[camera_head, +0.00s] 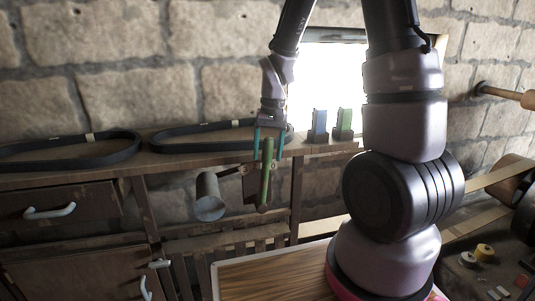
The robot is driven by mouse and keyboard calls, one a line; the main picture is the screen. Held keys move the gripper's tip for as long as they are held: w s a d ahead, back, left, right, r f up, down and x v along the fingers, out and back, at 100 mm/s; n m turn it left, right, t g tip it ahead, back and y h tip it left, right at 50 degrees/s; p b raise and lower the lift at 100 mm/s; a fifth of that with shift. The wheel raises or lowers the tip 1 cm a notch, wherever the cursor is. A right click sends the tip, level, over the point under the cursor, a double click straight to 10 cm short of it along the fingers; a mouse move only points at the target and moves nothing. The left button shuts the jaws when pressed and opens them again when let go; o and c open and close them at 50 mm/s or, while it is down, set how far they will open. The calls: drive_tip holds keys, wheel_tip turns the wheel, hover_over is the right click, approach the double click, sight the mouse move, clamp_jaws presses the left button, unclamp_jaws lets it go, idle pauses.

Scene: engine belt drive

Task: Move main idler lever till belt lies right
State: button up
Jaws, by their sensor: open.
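A green lever (266,178) stands nearly upright in front of the dark wooden bench, beside a grey cylinder (209,197); it looks like the main idler lever, though no label shows. My gripper (269,152) points down with its two teal fingers apart, one on each side of the lever's top. I cannot tell whether either finger touches it. A tan belt (484,182) runs from a brown roller (511,176) at the right and passes behind my arm. Its left part is largely hidden, so how it lies on the idler cannot be seen.
Two black belts (70,163) (165,146) lie on the bench top. A blue block (319,122) and a green block (344,120) stand near a bright window. Drawers with pale handles (50,211) are at the left.

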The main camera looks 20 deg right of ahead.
drive_tip(key=shift+f, duration=0.3)
clamp_jaws()
idle(1.3)
